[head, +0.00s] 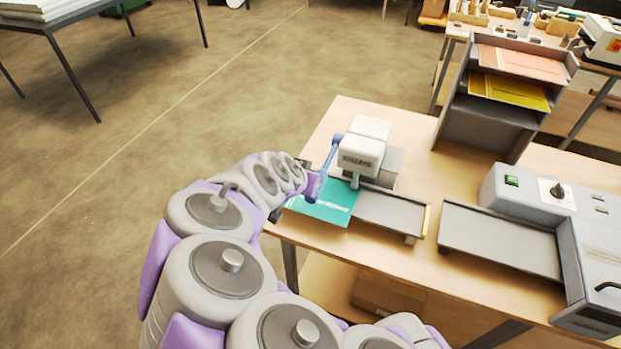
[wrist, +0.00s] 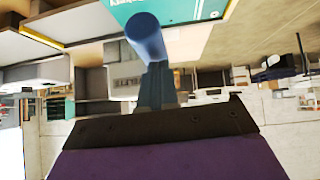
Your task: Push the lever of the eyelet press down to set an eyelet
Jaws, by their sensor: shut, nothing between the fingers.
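The eyelet press (head: 361,150) is a white-grey machine at the left part of the wooden table. Its blue lever (head: 330,158) is on the press's left side and slants down toward my gripper (head: 316,184). In the wrist view, the lever's rounded blue end (wrist: 147,38) stands just beyond the dark edge of my gripper (wrist: 160,122). My gripper is shut and empty, close beside the lever; whether it touches is unclear. A teal sheet (head: 335,208) lies under the press head, partly hidden by my arm.
A grey tray (head: 390,212) adjoins the press on the right. A laminator (head: 530,190) with its own tray (head: 500,240) stands further right. A paper rack (head: 490,125) stands behind. Open floor lies left of the table.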

